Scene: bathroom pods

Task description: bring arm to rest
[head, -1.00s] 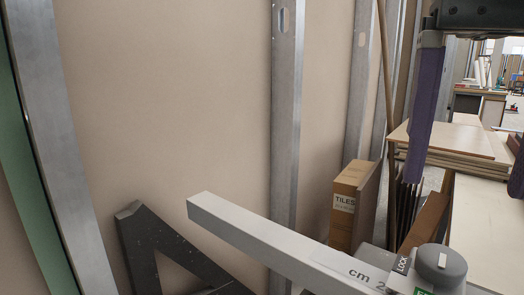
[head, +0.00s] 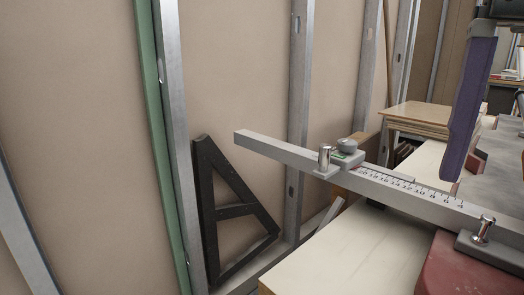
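A purple-padded gripper (head: 493,115), which I take to be my right one, hangs at the upper right of the head view. One long finger shows almost whole and part of a second shows at the right edge; they stand apart with nothing visible between them. A long grey measuring bar (head: 280,148) with a cm scale (head: 410,186) runs from the middle to the lower right. The finger's tip appears just above the bar's right part; I cannot tell whether they touch. My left gripper is out of view.
A red machine part (head: 455,268) lies below the bar at the lower right, beside a pale board (head: 345,250). A black triangular frame (head: 207,190) leans against the wall between metal studs. Stacked sheets (head: 425,115) lie behind the bar.

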